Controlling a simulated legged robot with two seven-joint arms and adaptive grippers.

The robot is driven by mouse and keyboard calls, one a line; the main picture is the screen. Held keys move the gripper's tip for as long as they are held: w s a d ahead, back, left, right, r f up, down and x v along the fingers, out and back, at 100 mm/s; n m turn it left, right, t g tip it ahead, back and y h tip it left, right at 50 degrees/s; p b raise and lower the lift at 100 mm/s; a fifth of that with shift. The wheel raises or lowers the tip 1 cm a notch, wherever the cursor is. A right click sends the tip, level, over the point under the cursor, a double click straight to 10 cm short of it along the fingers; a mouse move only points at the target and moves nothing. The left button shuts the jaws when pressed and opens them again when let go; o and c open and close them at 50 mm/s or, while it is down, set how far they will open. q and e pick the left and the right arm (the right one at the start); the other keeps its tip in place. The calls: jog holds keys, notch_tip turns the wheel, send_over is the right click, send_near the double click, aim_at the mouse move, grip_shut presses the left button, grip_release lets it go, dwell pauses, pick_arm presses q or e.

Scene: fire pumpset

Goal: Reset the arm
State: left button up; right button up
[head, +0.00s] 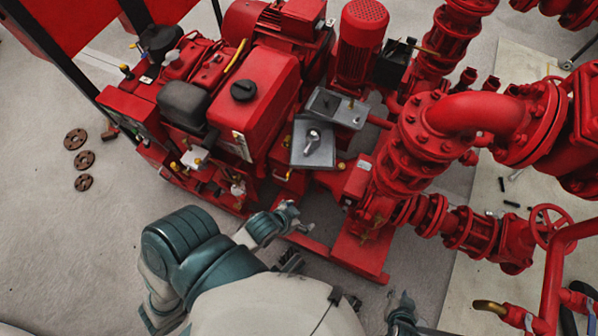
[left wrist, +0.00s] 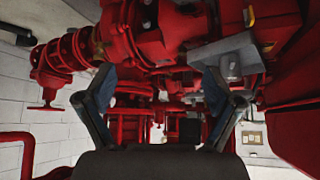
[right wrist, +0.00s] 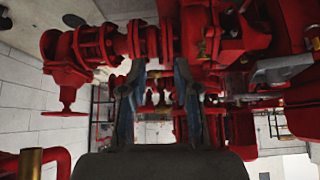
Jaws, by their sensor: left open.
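My left gripper (head: 291,216) is in front of the red pump set, near the low edge of its base frame. In the left wrist view its two blue-grey fingers stand wide apart with nothing between them (left wrist: 163,95). My right gripper (head: 402,308) is low in the head view, right of my body, over the pale floor. In the right wrist view its two fingers stand apart, closer together than the left ones, with nothing between them (right wrist: 158,90). Neither gripper visibly touches anything; part of the right arm is outside the head view.
The red engine (head: 255,95) and pump block are ahead. A small metal tool lies on a grey tray (head: 313,150). Red flanged pipes and a valve handwheel (head: 549,224) stand at right.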

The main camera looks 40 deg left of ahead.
pick_arm(q)
jog(key=shift+s+d+r, duration=0.1)
jog(key=shift+s, duration=0.1)
pick_arm(e)
jog(key=shift+w, duration=0.1)
pick_arm(q)
jog(key=s+a+f+g+p, duration=0.1)
jog(key=s+f+p, duration=0.2)
jog(key=f, duration=0.4)
jog(key=s+a+f+g+p, duration=0.1)
jog(key=s+f+g+p, duration=0.1)
jog(key=f, duration=0.5)
jog(key=s+a+f+g+y+p, duration=0.1)
jog(key=s+f+g+p, duration=0.1)
jog(key=s+f+p, duration=0.3)
jog(key=shift+s+f, duration=0.5)
jog(key=shift+f, duration=0.4)
pick_arm(e)
jog(key=s+d+f+g, duration=0.1)
jog(key=s+f, duration=0.2)
jog(key=f, duration=0.4)
jog(key=s+f+g, duration=0.2)
jog(key=s+f, duration=0.2)
jog(key=f, duration=0.3)
jog(key=s+d+f+g+h, duration=0.1)
jog(key=s+f+g, duration=0.1)
jog(key=s+f, duration=0.2)
notch_tip(320, 180, down, 3)
jog(key=shift+d+r, duration=0.1)
jog(key=shift+d, duration=0.25)
